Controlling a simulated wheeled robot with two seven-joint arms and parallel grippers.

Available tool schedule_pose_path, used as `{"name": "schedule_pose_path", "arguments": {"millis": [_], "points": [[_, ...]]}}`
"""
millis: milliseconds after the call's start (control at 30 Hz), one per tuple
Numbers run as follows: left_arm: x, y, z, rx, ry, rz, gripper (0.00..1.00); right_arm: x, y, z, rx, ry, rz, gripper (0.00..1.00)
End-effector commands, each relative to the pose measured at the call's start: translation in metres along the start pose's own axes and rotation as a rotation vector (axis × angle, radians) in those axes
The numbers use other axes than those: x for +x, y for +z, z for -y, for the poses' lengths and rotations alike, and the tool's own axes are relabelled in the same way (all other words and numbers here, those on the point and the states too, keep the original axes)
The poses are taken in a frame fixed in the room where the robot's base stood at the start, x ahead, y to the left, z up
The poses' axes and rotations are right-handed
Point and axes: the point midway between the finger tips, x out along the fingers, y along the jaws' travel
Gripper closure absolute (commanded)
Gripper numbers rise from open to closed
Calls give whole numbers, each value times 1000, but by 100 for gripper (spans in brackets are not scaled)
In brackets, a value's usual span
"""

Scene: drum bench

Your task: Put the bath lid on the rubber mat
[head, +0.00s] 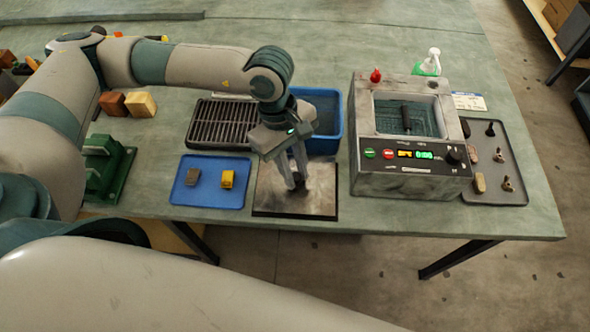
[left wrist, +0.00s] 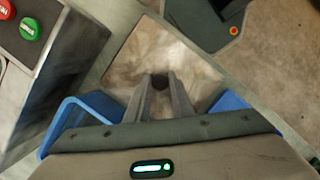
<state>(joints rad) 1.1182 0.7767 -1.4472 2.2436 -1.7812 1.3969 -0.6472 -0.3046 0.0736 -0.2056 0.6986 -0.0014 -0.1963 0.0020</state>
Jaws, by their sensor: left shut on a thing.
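The bath lid (head: 319,184) is a flat, square grey metal plate, level, at the front edge of the bench. It also fills the middle of the left wrist view (left wrist: 190,62). My left gripper (head: 294,185) points down over it and is shut on its dark knob (left wrist: 160,82). A thin dark border, perhaps the rubber mat (head: 296,215), shows along the lid's front edge. The lid covers nearly all of it, and I cannot tell whether they touch. The bath (head: 420,181) stands open to the right, with a dark handled thing inside. My right gripper is not in view.
A blue tray (head: 209,202) with two small blocks lies left of the lid. A blue bin (head: 331,137) and a slotted dark rack (head: 222,126) stand behind. A dark tray (head: 507,190) with small parts is right of the bath. Bare bench lies at the back.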

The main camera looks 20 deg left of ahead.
Motion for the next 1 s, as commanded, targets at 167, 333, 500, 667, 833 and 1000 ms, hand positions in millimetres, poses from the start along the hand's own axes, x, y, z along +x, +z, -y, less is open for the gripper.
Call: {"name": "schedule_pose_path", "arguments": {"millis": [167, 333, 500, 667, 833, 1000], "points": [[10, -3, 0, 1, 1, 0, 100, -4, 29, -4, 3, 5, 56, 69], [11, -3, 0, 2, 1, 0, 100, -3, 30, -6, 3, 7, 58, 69], [12, -3, 0, 2, 1, 0, 100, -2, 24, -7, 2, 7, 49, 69], [12, -3, 0, 1, 1, 0, 100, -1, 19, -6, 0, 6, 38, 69], [13, -3, 0, 1, 1, 0, 100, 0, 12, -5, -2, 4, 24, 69], [13, -4, 0, 1, 1, 0, 100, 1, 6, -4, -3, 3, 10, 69]]}}
